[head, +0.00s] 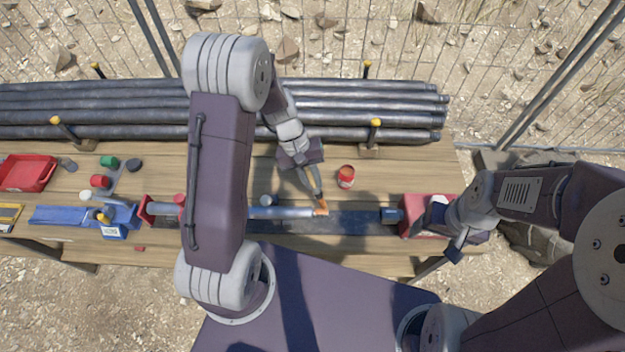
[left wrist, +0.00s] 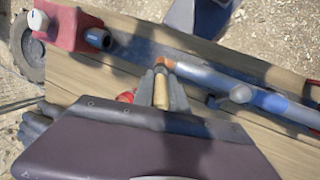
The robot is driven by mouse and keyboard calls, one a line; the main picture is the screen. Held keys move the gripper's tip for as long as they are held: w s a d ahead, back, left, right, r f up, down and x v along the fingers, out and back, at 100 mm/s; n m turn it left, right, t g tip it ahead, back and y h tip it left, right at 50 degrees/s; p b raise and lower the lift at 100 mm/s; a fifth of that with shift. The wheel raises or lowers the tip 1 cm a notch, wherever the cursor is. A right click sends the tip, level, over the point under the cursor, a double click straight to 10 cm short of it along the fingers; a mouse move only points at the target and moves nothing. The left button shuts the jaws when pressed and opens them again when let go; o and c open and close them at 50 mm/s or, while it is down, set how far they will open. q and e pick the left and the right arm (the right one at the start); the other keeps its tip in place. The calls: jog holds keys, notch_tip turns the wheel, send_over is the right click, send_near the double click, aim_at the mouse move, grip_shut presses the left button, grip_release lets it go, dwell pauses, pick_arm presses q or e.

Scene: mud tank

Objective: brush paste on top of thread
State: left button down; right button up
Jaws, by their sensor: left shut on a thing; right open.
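My left gripper (head: 316,190) is shut on a brush, whose wooden handle (left wrist: 160,92) shows between the grey fingers in the left wrist view. The grey pipe (head: 283,212) lies level along the bench, and the brush's far end is at its right end. An orange-brown patch (head: 321,209) shows there; I cannot tell bristles from coated thread. The patch also shows in the left wrist view (left wrist: 165,63). An open red paste can (head: 346,177) stands behind and to the right of the pipe end. My right gripper (head: 438,232) is open, by the red block at the right.
The red block (head: 424,205) has a blue-grey fitting (head: 391,215) facing the pipe end across a gap. A blue vise (head: 115,217), a red tray (head: 27,172) and small coloured caps are at the left. Several long pipes (head: 350,104) lie along the back.

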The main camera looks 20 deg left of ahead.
pick_arm(q)
jog(key=shift+r+p, duration=0.6)
jog(key=shift+r, duration=0.55)
pick_arm(e)
jog(key=shift+r, duration=1)
pick_arm(q)
notch_tip(320, 180, up, 3)
jog(key=p, duration=0.2)
jog(key=shift+r+p, duration=0.15)
jog(key=shift+p, duration=0.25)
pick_arm(e)
notch_tip(320, 180, up, 3)
jog(key=shift+f, duration=0.15)
